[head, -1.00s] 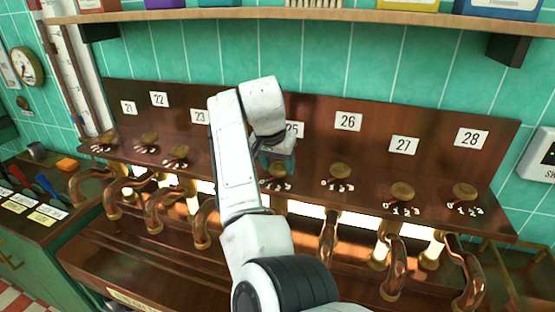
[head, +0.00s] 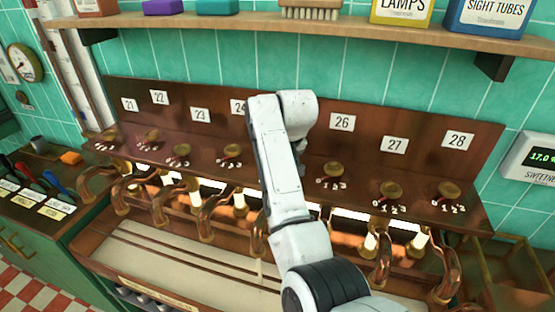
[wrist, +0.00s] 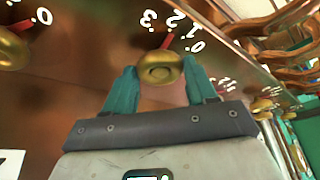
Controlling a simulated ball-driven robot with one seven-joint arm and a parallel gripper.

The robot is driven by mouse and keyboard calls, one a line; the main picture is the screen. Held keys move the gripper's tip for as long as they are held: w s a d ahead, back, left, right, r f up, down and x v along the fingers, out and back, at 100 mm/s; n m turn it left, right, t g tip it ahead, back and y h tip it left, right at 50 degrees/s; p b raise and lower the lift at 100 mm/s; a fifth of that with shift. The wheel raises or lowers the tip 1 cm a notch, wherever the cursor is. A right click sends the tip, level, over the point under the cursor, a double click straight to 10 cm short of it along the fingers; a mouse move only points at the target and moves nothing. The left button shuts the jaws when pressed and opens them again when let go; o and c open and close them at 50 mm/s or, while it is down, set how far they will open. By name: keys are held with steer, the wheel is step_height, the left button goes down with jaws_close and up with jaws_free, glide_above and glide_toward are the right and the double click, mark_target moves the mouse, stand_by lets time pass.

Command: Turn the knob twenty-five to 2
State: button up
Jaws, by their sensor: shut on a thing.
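The brass knob (wrist: 160,68) shows in the wrist view between the teal fingers of my gripper (wrist: 159,66), which is shut on it. Its red pointer (wrist: 168,40) points close to the 2 of a white scale marked 0 to 3, upside down here. In the head view, my arm hides my gripper, this knob and the plate between 24 (head: 238,106) and 26 (head: 342,122).
Neighbouring brass knobs stand on the copper panel, including the one under 26 (head: 333,170) and the one under 27 (head: 391,190). Copper pipes (head: 385,262) curve below. A shelf (head: 350,27) with boxes runs above. A pale slatted tray (head: 165,250) lies below the pipes.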

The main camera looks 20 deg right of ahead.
steer(key=shift+n, duration=0.5)
steer(key=o, duration=1.1)
steer(key=shift+c, duration=0.2)
steer(key=b+v, duration=0.2)
steer(key=v, duration=0.8)
steer(key=shift+d+r, duration=0.25)
steer(key=shift+r, duration=0.1)
steer(key=shift+s, duration=0.15)
